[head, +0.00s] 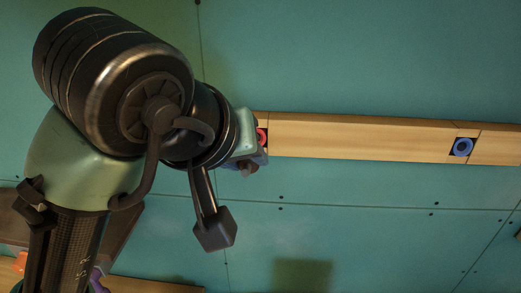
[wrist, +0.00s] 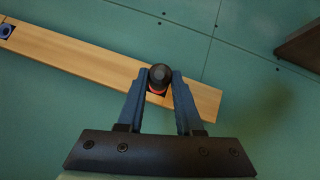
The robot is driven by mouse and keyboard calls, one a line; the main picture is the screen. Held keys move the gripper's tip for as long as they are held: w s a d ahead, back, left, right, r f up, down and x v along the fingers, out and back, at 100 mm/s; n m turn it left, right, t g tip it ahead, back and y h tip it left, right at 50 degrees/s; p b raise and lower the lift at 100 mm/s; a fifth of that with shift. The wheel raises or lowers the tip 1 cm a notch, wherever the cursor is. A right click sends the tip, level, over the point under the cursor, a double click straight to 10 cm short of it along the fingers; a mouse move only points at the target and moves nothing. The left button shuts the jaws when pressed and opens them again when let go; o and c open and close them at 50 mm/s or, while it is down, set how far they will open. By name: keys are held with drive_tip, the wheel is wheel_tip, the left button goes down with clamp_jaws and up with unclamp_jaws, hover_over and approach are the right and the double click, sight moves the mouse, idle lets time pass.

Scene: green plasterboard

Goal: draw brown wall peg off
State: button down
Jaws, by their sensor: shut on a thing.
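A dark peg with a rounded end (wrist: 159,75), seen almost end-on, stands between the two blue fingers of my gripper (wrist: 158,84) in the wrist view. The fingers are shut on it from both sides. Its tone is so dark that I cannot make out brown clearly. A red ring (wrist: 158,91) shows just behind it on the wooden wall rail (wrist: 85,55). I cannot tell whether the peg still sits in the ring. In the head view my gripper (head: 250,150) is at the rail's left part, beside the red ring (head: 262,137); the peg is hidden there.
A blue ring (head: 463,147) sits in a dark square on the rail to the right in the head view. The green wall (head: 370,60) above and below the rail is flat and clear. A dark panel (wrist: 302,45) juts in at the wrist view's upper right.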

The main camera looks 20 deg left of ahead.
drive_tip(key=shift+r+p, duration=3.25)
drive_tip(key=shift+r, duration=0.2)
